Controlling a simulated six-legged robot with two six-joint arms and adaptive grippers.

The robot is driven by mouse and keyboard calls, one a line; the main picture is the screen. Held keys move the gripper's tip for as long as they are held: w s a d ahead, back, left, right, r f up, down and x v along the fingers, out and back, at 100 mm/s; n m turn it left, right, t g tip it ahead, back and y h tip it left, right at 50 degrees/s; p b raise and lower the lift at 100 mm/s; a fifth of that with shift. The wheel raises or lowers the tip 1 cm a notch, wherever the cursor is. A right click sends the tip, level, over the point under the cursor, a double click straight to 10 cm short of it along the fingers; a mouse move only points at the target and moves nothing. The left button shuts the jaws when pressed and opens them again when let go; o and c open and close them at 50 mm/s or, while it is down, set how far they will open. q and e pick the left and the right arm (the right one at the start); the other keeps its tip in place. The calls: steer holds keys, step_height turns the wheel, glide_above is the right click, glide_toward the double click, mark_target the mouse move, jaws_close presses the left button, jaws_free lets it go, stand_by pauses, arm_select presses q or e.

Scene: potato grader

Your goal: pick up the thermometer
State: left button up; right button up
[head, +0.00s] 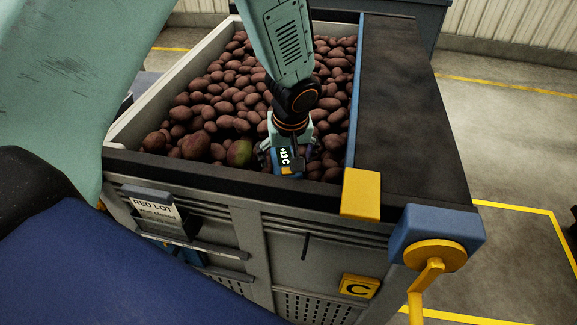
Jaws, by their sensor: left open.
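The thermometer (286,161) is a small blue device with a dark display showing pale characters ending in "C" and a yellow patch below. It is at the front of the crate of potatoes, close behind the front rim. My left gripper (287,157) reaches down from above, directly over the thermometer, with its open fingers on either side of it. I cannot tell whether the fingers touch it. The gripper and wrist hide the thermometer's upper end, so how it rests on the potatoes or rim is unclear. My right gripper is not in view.
The large crate (118,158) is full of reddish potatoes, with one greenish potato (239,153) left of the gripper. A "RED LOT" sign (155,208) hangs on its front. A dark belt (410,100) with a yellow block (361,193) and yellow crank (434,256) borders it on the right.

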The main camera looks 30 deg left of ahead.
arm_select(q)
steer(key=shift+a+f, duration=0.4)
steer(key=shift+f, duration=0.25)
steer(key=shift+s+d+r, duration=0.1)
steer(key=shift+r, duration=0.05)
steer(key=shift+d, duration=0.2)
steer(key=shift+c, duration=1.2)
steer(key=shift+a, duration=0.25)
steer(key=c, duration=0.4)
steer(key=shift+d, duration=0.15)
steer(key=c, duration=0.5)
steer(key=shift+w, duration=0.2)
steer(key=shift+c, duration=1.6)
